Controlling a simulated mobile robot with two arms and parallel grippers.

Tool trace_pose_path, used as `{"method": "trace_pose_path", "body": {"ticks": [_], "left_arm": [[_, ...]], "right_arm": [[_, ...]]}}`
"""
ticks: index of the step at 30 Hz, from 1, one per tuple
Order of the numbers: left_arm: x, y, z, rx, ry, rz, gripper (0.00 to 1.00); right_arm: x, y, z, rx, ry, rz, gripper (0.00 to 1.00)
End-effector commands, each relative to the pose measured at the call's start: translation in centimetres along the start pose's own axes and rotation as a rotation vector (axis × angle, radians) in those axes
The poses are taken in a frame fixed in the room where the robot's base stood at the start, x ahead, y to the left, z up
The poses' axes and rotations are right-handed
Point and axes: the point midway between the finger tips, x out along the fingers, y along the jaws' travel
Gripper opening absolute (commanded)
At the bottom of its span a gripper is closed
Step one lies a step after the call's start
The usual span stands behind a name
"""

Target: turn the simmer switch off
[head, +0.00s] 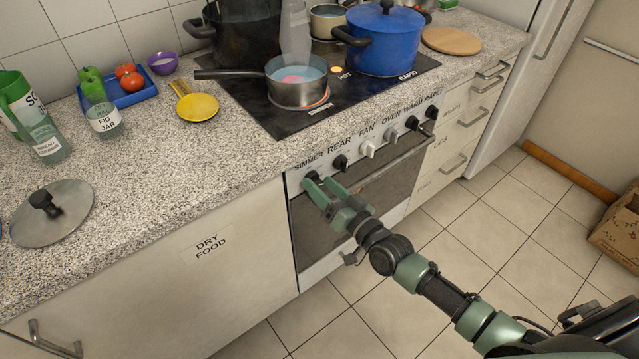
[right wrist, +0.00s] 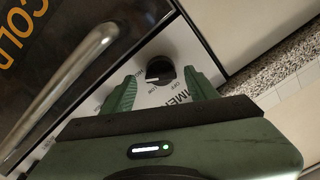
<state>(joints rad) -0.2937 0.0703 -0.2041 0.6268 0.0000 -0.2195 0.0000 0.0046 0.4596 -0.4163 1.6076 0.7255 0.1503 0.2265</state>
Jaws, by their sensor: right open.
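In the head view the switch (head: 312,175) is partly covered by my right gripper (head: 326,184), below the SIMMER label. My right gripper (right wrist: 159,90) is open and empty, with its fingers on either side of the knob; contact cannot be told. My left gripper is out of view. The SIMMER burner glows orange under a saucepan (head: 297,92) of blue liquid.
More knobs (head: 367,148) continue right along the panel. The oven handle (right wrist: 70,75) runs close to my right gripper. A blue pot (head: 385,45) and a dark pot (head: 245,35) stand on the hob (head: 270,117). The floor before the oven is clear.

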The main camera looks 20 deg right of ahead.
Motion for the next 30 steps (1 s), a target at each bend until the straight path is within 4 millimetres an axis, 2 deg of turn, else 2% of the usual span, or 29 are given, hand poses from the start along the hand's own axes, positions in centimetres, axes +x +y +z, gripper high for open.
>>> {"method": "trace_pose_path", "body": {"ticks": [4,12,18,19,30], "left_arm": [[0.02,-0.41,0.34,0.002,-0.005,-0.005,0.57],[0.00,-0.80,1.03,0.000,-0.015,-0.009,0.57],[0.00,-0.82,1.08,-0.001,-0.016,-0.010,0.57],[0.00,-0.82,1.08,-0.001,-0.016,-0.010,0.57],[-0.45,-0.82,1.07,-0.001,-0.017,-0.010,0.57]], "right_arm": [[1.04,-0.05,0.04,0.000,-0.001,-0.001,0.58],[1.16,-0.02,0.07,-0.001,-0.001,0.000,0.58],[1.14,-0.01,0.06,-0.001,-0.001,0.000,0.03],[1.14,-0.01,0.06,-0.001,-0.001,0.000,0.00],[1.13,-0.08,-0.02,-0.069,-0.002,0.001,0.00]]}}
